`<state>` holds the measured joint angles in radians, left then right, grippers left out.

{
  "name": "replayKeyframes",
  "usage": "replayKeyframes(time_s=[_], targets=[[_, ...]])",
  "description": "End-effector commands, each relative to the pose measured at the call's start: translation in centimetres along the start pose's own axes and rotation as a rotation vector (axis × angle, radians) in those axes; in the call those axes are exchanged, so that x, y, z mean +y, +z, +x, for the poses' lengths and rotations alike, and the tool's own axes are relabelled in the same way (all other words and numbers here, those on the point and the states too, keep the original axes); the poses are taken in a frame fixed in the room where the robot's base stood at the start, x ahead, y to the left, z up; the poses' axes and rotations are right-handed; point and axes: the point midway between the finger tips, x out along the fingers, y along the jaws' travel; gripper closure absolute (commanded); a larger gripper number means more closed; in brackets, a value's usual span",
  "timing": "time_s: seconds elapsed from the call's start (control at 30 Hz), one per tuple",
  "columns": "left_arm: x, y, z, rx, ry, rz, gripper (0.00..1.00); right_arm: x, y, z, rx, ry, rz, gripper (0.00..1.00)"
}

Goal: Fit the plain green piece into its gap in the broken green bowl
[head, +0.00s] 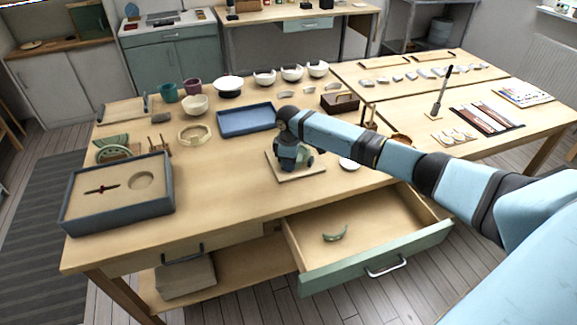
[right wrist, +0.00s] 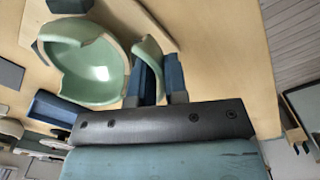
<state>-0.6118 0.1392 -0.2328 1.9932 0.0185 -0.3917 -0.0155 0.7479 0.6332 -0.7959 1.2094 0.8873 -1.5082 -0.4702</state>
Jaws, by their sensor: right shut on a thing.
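The broken green bowl (right wrist: 98,72) shows large in the right wrist view, with a jagged gap in its rim. In the head view my right gripper (head: 289,158) is low over the square board (head: 297,177) and hides most of the bowl. In the right wrist view, my right gripper (right wrist: 158,78) is shut on a curved green piece (right wrist: 151,47). This piece is close beside the bowl's rim; I cannot tell if they touch. Another green piece (head: 335,234) lies in the open drawer. My left gripper is not in view.
The drawer (head: 372,252) stands open at the table's front. A blue tray (head: 248,119) lies behind the board, and a grey-edged box (head: 119,190) stands at left. Several cups and bowls line the back.

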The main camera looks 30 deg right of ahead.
Motion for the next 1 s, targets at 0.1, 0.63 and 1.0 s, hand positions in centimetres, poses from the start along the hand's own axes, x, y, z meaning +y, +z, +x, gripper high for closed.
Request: replayKeyframes(time_s=[0.1, 0.63, 1.0], targets=[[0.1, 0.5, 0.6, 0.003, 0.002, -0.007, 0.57, 0.9, 0.0, 0.5, 0.001, 0.001, 0.001, 1.00], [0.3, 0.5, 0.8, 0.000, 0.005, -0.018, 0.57, 4.0, -0.1, 0.2, 0.001, 0.000, 0.002, 1.00], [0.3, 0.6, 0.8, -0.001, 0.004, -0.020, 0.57, 4.4, 0.0, 0.2, 0.001, 0.000, 0.001, 1.00]])
